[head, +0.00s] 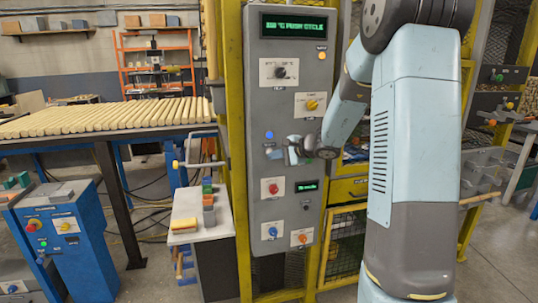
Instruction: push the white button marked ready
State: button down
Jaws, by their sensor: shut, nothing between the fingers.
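The tall grey control panel (257,205) stands in the middle of the head view. It carries several coloured controls, with labels too small to read. I cannot make out a white button marked ready; my gripper and wrist cover part of the panel's middle. My gripper (291,150) is at the end of my arm, reaching in from the right, in front of the panel between the blue light (269,135) and the red button (273,188). It is shut and holds nothing. I cannot tell whether it touches the panel.
The panel has a top display (293,26), a dial (280,72), a yellow button (312,105) and, low down, blue (273,231) and orange (302,238) buttons. Yellow posts (235,120) flank it. A table of wooden rods (110,117) and a blue pedestal (70,240) stand left.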

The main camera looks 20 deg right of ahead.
jog(key=s, duration=0.5)
dwell(0.4)
dwell(0.4)
jog(key=s+a+r+n+g+h, duration=0.1)
jog(key=s+a+r+n+g, duration=0.2)
jog(key=s, duration=0.6)
jog(key=s+a+r+n+g, duration=0.2)
jog(key=s+a+r+n, duration=0.25)
jog(key=s, duration=0.35)
jog(key=s+d+r+n+h, duration=0.1)
jog(key=s+d+n+h, duration=0.2)
jog(key=s, duration=0.6)
jog(key=s+d+r+n+h, duration=0.1)
jog(key=s+d+n+h, duration=0.2)
jog(key=s, duration=0.6)
jog(key=shift+d+r+t+h, duration=0.2)
jog(key=shift+t+h, duration=0.1)
jog(key=shift+h, duration=0.4)
